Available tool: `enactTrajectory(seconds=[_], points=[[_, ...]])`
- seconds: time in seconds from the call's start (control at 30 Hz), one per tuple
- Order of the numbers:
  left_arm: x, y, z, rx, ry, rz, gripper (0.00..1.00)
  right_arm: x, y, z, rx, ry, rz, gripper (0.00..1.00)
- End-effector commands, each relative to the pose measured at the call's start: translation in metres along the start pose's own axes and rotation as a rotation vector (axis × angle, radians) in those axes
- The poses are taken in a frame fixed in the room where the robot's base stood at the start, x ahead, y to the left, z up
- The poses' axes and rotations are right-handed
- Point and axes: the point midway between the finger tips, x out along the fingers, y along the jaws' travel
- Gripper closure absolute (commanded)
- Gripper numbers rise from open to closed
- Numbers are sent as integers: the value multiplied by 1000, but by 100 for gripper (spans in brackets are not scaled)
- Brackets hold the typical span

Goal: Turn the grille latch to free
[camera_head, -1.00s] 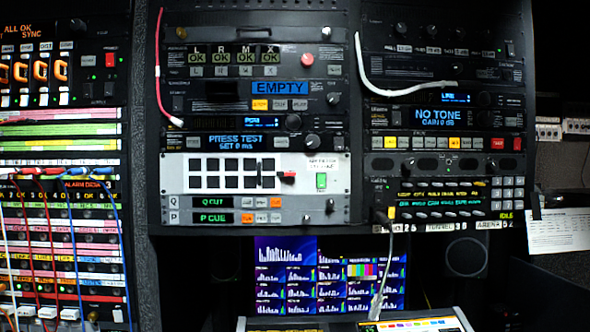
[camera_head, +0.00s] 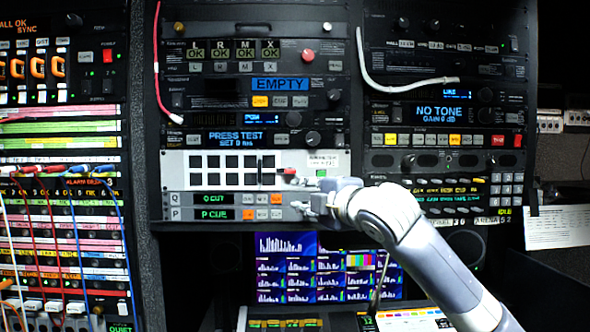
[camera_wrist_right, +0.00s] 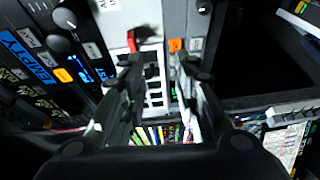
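The white grille panel (camera_head: 310,158) with black square openings sits in the middle rack. A small red latch (camera_head: 288,171) sticks out at the right end of its openings, pointing sideways. My right gripper (camera_head: 304,202) is in front of the rack, just below and right of the latch. The right wrist view shows the two dark fingers (camera_wrist_right: 157,78) spread apart with nothing clearly held. There the red latch (camera_wrist_right: 131,41) is beyond the left fingertip, near the white panel (camera_wrist_right: 152,55). Whether a finger touches it cannot be told. My left gripper is not in view.
The Q CUT and P CUE strips (camera_head: 214,207) lie just below the grille, partly behind my right gripper. A knob (camera_head: 312,137) sits above it. A red cable (camera_head: 158,75) hangs at left. Screens (camera_head: 300,275) and a desk console are below.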

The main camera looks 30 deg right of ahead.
Motion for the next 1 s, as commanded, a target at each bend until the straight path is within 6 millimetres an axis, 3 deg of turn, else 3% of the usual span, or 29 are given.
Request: enactTrajectory(seconds=[0.03, 0.1, 0.27, 0.7, 1.0], points=[[-1, 1, 0, 1, 0, 2, 60, -8, 17, 6, -15, -9, 24, 72], [-2, 2, 1, 1, -1, 3, 60, -14, 30, 11, -30, -13, 42, 72], [-8, 3, 1, 2, -2, 4, 60, -10, 40, 14, -39, -16, 53, 72], [-47, 2, -2, 1, -3, 3, 60, 68, 46, 14, -37, -16, 51, 72], [-55, 0, -3, 1, -4, 1, 60, 90, 43, 15, -39, -17, 53, 72]])
